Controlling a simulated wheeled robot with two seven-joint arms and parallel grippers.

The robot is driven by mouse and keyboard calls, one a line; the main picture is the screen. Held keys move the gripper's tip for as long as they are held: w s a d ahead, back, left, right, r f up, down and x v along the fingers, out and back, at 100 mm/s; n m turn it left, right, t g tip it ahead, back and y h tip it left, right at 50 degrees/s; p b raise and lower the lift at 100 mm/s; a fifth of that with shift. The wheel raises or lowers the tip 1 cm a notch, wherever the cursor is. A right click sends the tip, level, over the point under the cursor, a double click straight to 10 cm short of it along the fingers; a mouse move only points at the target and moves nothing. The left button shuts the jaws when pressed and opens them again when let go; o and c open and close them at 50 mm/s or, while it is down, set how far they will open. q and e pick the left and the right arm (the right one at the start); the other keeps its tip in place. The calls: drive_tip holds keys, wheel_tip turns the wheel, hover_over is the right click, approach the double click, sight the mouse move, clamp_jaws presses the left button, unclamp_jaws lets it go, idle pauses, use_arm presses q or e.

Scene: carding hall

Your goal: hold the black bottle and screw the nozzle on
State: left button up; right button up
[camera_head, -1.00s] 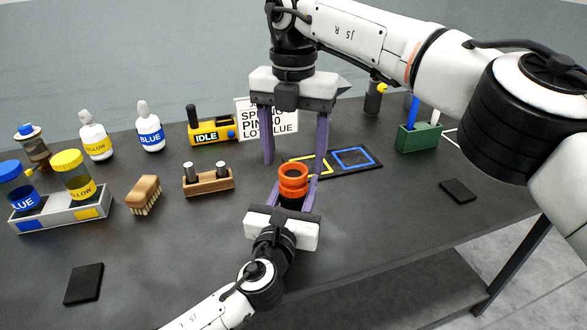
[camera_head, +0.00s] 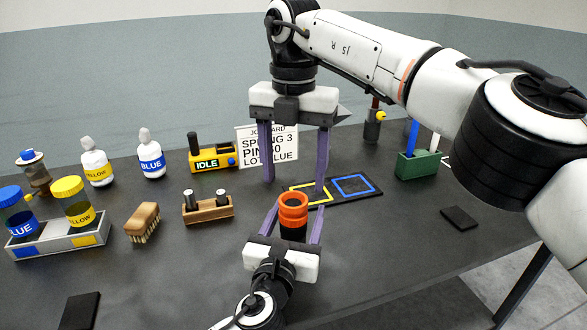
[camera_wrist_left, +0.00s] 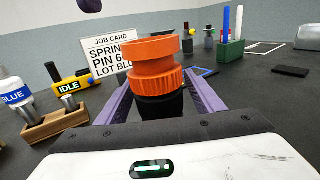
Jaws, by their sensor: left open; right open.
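The black bottle (camera_head: 293,233) stands upright on the dark table, with a stepped orange piece, seemingly the nozzle (camera_head: 292,208), sitting on its top. In the left wrist view the orange nozzle (camera_wrist_left: 155,75) has a ribbed lower ring and looks upright over the black bottle (camera_wrist_left: 160,106). My left gripper (camera_head: 296,207) comes from the front, open, with a purple finger on each side of the bottle. My right gripper (camera_head: 294,186) points down above and behind the nozzle, open and empty. The bottle's base is partly hidden by the left gripper.
A wooden block with pegs (camera_head: 207,208), a brush (camera_head: 143,223) and a grey tray (camera_head: 62,246) lie left. A yellow IDLE box (camera_head: 211,158) and job card (camera_head: 270,155) stand behind. A marked mat (camera_head: 342,196) and green holder (camera_head: 417,164) are right. The front right is mostly clear.

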sight(290, 236)
use_arm(q)
drive_tip(key=v, duration=1)
use_arm(e)
drive_tip(key=shift+r, duration=0.1)
use_arm(q)
drive_tip(key=shift+s, duration=0.1)
